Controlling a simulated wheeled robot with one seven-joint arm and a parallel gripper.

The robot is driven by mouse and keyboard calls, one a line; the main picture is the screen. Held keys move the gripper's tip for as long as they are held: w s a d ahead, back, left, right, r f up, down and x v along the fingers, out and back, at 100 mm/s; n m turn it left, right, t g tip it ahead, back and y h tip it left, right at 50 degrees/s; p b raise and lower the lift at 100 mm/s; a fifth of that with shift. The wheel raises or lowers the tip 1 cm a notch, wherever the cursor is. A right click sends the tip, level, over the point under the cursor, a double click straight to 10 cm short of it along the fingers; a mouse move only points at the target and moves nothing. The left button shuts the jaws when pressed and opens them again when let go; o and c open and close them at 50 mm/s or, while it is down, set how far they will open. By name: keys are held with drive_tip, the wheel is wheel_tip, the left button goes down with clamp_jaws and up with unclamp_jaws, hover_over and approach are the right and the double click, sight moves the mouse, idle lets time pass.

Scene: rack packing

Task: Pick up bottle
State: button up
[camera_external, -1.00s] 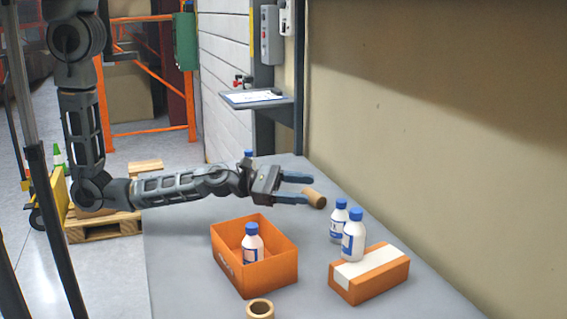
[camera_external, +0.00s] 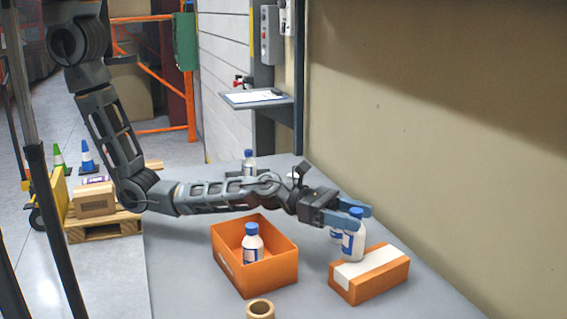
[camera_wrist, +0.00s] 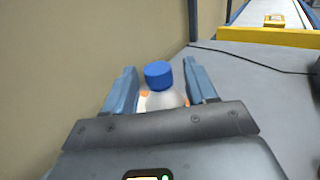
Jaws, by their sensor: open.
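A white bottle with a blue cap (camera_external: 353,246) appears to stand upright on the closed orange box (camera_external: 370,283). My gripper (camera_external: 364,219) is open and reaches over from the left at the height of the front bottle's cap. In the wrist view, a blue-capped bottle (camera_wrist: 160,98) shows between the two spread fingers of my gripper (camera_wrist: 160,66), with a gap at the cap on each side. Contact lower down cannot be seen.
An open orange box (camera_external: 277,277) holds another bottle (camera_external: 252,247). One more bottle (camera_external: 248,162) stands at the table's back. A brown roll (camera_external: 260,308) is at the front edge. The wall (camera_external: 450,150) runs along the table's right side.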

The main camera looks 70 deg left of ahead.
drive_tip(key=shift+w+d, duration=0.25)
drive_tip(key=shift+c, duration=0.2)
clamp_jaws()
idle(0.3)
